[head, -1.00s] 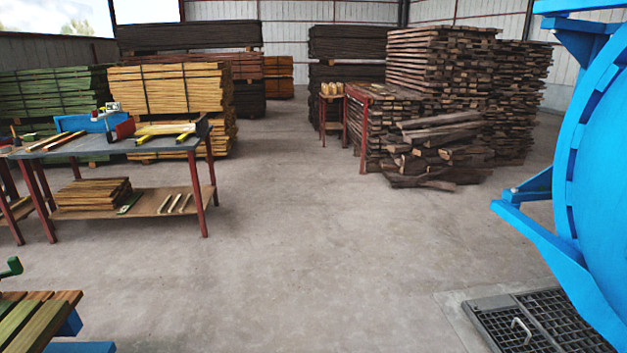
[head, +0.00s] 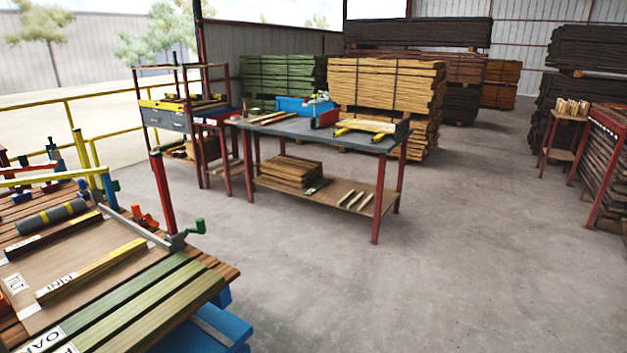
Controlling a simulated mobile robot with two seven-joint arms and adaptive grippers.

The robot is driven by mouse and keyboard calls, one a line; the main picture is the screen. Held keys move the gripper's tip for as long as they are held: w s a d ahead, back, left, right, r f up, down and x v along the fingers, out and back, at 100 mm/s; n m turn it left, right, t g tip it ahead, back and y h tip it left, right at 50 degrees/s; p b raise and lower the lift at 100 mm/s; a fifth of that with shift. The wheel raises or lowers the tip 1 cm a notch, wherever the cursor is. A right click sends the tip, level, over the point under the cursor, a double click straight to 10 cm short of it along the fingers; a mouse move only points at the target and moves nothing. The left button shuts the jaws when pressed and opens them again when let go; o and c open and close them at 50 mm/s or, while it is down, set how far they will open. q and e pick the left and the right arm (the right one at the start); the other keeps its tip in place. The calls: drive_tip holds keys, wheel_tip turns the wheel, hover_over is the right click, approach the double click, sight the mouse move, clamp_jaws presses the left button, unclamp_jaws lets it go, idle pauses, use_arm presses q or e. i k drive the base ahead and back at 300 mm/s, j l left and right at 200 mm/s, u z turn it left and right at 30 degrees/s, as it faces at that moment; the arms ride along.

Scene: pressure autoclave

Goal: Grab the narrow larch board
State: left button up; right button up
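I cannot tell which piece is the narrow larch board. On the workbench at the left, a narrow yellowish board (head: 92,270) lies beside a label that seems to start "PIN". A darker narrow board (head: 52,236) lies behind it by another label. Greenish boards (head: 150,305) run along the bench front by a label that seems to start "OA". On the grey-topped table (head: 330,132), thin strips (head: 268,117) lie at the left of the top. Its lower shelf holds a stack of short boards (head: 290,171) and several pale strips (head: 355,199). Neither gripper shows in the head view.
A clamp post (head: 162,192) with a green handle stands at the bench edge. A shelf rack (head: 175,118) and yellow railing (head: 70,98) stand behind. Strapped stacks of yellow boards (head: 385,83) and green boards (head: 283,75) are farther back. The concrete floor (head: 470,260) at right is clear.

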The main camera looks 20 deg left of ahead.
sight(133, 338)
drive_tip(key=i+u, duration=0.25)
drive_tip(key=u, duration=0.2)
drive_tip(key=i+u, duration=0.2)
drive_tip(key=u, duration=0.25)
drive_tip(key=i+l+u, duration=0.2)
drive_tip(key=u, duration=0.25)
